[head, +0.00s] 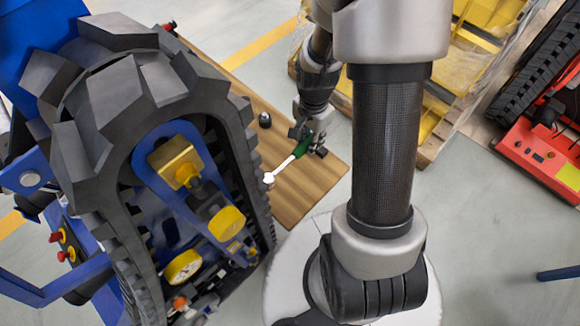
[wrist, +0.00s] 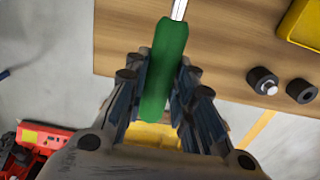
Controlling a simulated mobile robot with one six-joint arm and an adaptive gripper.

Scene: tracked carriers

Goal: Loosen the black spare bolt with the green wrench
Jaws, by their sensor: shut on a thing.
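My gripper (head: 302,135) is shut on the green handle of the wrench (head: 301,147), over the right part of the wooden table (head: 318,178). The wrench's pale metal end points down-left, towards the tracked carrier. In the wrist view the green wrench (wrist: 165,65) lies between the fingers of my gripper (wrist: 160,78), and its metal end leaves the top edge. A black round piece with a silver centre (wrist: 262,82) and a black ring-like piece (wrist: 301,91) lie on the table at the right. I cannot tell which, if either, is the spare bolt.
A large black track with a blue frame (head: 170,150) stands left, hiding part of the table. A yellow object (wrist: 305,25) lies on the table in the wrist view. A pallet with yellow parts (head: 470,70) and a red machine (head: 545,150) stand right, with open floor between.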

